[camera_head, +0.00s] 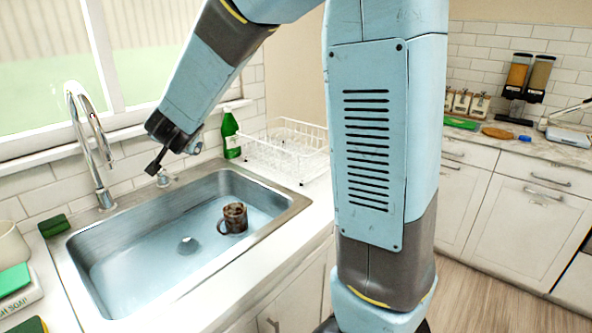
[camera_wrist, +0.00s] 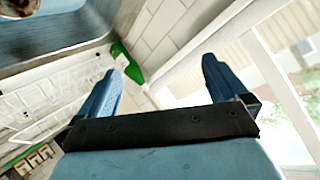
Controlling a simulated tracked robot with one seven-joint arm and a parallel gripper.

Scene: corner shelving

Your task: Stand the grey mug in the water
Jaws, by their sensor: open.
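A dark brown-grey mug (camera_head: 235,218) stands upright in the sink (camera_head: 75,262), towards its right side, with its handle to the left. Pale blue water (camera_head: 150,243) covers the sink floor around it. A piece of the mug (camera_wrist: 18,8) seems to show at the top left corner of the wrist view, mostly cut off. My gripper (camera_head: 158,168) is above the sink's back edge near the tap, apart from the mug. In the wrist view its two blue fingers (camera_wrist: 161,85) are wide apart with nothing between them.
A tall tap (camera_head: 90,140) rises behind the sink. A green bottle (camera_head: 231,135) and a white wire dish rack (camera_head: 288,150) stand at its back right. A dark green sponge (camera_head: 53,225) lies on the left rim. The front counter strip is clear.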

